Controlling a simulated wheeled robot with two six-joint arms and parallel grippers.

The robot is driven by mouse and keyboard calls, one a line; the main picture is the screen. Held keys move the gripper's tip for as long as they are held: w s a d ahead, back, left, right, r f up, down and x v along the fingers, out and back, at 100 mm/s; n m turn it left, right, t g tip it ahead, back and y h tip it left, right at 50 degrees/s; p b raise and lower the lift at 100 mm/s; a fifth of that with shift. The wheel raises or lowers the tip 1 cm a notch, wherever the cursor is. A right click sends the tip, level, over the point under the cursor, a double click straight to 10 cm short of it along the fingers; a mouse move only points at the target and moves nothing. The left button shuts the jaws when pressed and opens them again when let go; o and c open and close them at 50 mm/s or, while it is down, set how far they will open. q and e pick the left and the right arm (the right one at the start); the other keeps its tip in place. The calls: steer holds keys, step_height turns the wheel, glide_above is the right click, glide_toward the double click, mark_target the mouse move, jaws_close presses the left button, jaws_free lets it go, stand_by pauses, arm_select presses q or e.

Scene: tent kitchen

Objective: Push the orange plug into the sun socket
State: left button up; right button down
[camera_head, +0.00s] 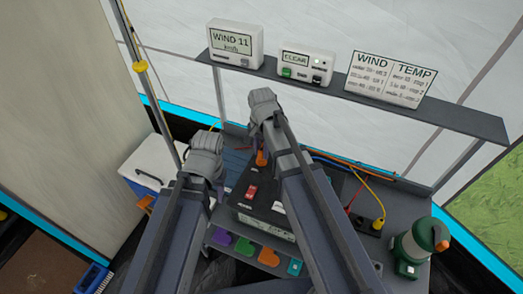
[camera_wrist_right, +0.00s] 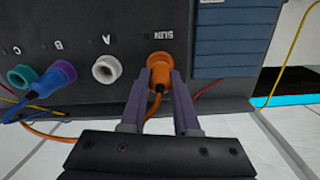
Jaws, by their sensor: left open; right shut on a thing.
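In the right wrist view, the orange plug (camera_wrist_right: 158,76) is at the socket labelled SUN on the dark box (camera_wrist_right: 215,103). An orange round rim surrounds it, and I cannot tell how deep it sits. My right gripper (camera_wrist_right: 162,82) is shut on the plug, one finger on each side, and its orange cable runs down between the fingers. In the head view, my right gripper (camera_head: 264,108) is at the back of the box (camera_head: 265,205). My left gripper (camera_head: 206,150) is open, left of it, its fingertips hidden.
Beside SUN are a white socket A (camera_wrist_right: 107,69), a blue plug (camera_wrist_right: 58,75) at B and a teal socket C (camera_wrist_right: 22,77). A shelf (camera_head: 330,83) with displays spans the back. A cooler (camera_head: 150,165) stands left.

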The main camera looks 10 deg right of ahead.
steer(key=shift+f, duration=0.15)
steer(key=c, duration=0.6)
jaws_free()
steer(key=shift+o, duration=0.2)
step_height(320, 180, up, 8)
steer(key=p, duration=0.7)
steer(key=shift+p, duration=0.4)
steer(key=shift+f, duration=0.1)
steer(key=s+a+n+b, duration=0.1)
steer(key=s+a+n, duration=0.1)
steer(key=s+n, duration=0.4)
steer(key=s+a+f+n+h+b, duration=0.1)
steer(key=s+a+n, duration=0.2)
steer(key=s+n, duration=0.3)
steer(key=shift+s+a+f, duration=0.25)
steer(key=shift+s+f, duration=0.05)
steer(key=shift+s, duration=0.65)
